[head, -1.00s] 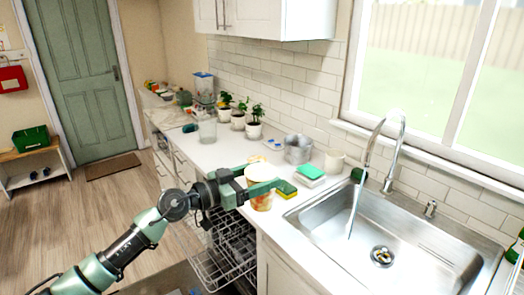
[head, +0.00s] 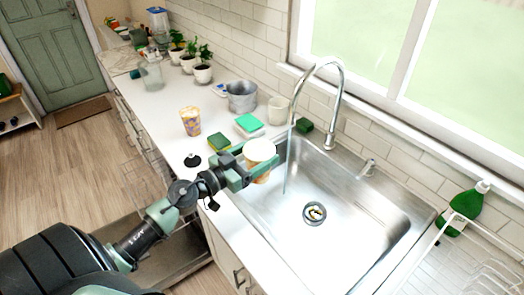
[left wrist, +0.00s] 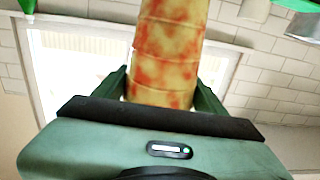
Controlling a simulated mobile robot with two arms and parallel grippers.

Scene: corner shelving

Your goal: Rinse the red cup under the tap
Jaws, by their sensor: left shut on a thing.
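My left gripper (head: 248,167) is shut on a cup (head: 262,176) with a white top and a yellow side blotched with red. The left wrist view shows the blotched side (left wrist: 168,55) upright between the fingers of the left gripper (left wrist: 165,88). In the head view the cup is at the left edge of the sink (head: 345,225), left of the water. The tap (head: 336,100) arches over the sink and a thin stream of water (head: 287,165) falls from it, apart from the cup. My right gripper is not in view.
Another patterned cup (head: 190,122) stands on the counter (head: 165,110). Sponges (head: 220,143), a grey metal pot (head: 241,97) and a cream mug (head: 278,110) are behind my gripper.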

